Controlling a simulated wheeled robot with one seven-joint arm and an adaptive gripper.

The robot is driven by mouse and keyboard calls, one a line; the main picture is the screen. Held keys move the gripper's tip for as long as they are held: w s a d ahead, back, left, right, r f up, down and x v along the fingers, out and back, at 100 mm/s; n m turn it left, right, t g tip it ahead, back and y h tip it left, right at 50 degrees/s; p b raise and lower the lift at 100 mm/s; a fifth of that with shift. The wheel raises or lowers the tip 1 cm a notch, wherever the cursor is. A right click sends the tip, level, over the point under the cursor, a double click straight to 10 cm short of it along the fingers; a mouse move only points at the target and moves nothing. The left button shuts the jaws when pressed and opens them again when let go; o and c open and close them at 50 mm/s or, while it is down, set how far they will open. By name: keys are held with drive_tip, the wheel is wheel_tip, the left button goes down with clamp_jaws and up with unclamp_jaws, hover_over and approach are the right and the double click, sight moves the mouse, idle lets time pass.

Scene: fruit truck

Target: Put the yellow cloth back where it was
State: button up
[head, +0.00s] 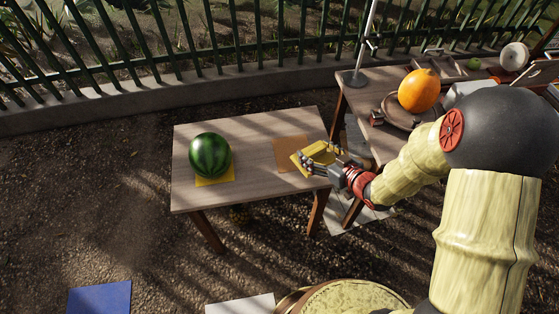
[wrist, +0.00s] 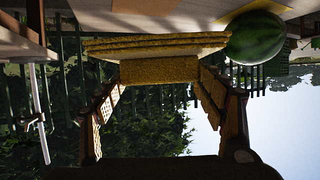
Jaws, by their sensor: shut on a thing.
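The yellow cloth (head: 318,155) is a folded, thick-looking piece. My gripper (head: 312,163) is shut on it and holds it tilted over the right end of the small wooden table (head: 250,135). In the wrist view the folded cloth (wrist: 160,70) spans between my two fingers, apart from the table top. An orange square (head: 288,150) lies flat on the table, just left of the cloth, which partly hides it. A yellow square (head: 228,175) lies at the table's left, under a watermelon (head: 209,155).
A second table (head: 358,98) at the right bears an orange pumpkin (head: 419,90) on a plate, a scale and a metal stand. A green fence (head: 250,30) runs behind. A blue square (head: 100,298) lies on the ground. The small table's middle is clear.

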drive_tip(key=shift+s+a+f, duration=0.2)
drive_tip(key=shift+a+f, duration=0.05)
drive_tip(key=shift+a, duration=0.1)
drive_tip(key=w+a+f+b, duration=0.2)
drive_tip(key=w+f, duration=0.1)
drive_tip(key=w+a+f+b, duration=0.2)
drive_tip(key=w+f, duration=0.1)
drive_tip(key=w, duration=0.1)
drive_tip(key=w+a+f+b, duration=0.2)
drive_tip(key=w+f, duration=0.1)
drive_tip(key=w, duration=0.1)
drive_tip(key=shift+w+a, duration=0.1)
drive_tip(key=shift+w, duration=0.15)
drive_tip(key=shift+w+a+f, duration=0.1)
drive_tip(key=shift+w+f, duration=0.05)
drive_tip(key=shift+f, duration=0.15)
drive_tip(key=f+b, duration=0.2)
drive_tip(key=f, duration=0.1)
drive_tip(key=shift+w+f, duration=0.2)
drive_tip(key=shift+r, duration=0.1)
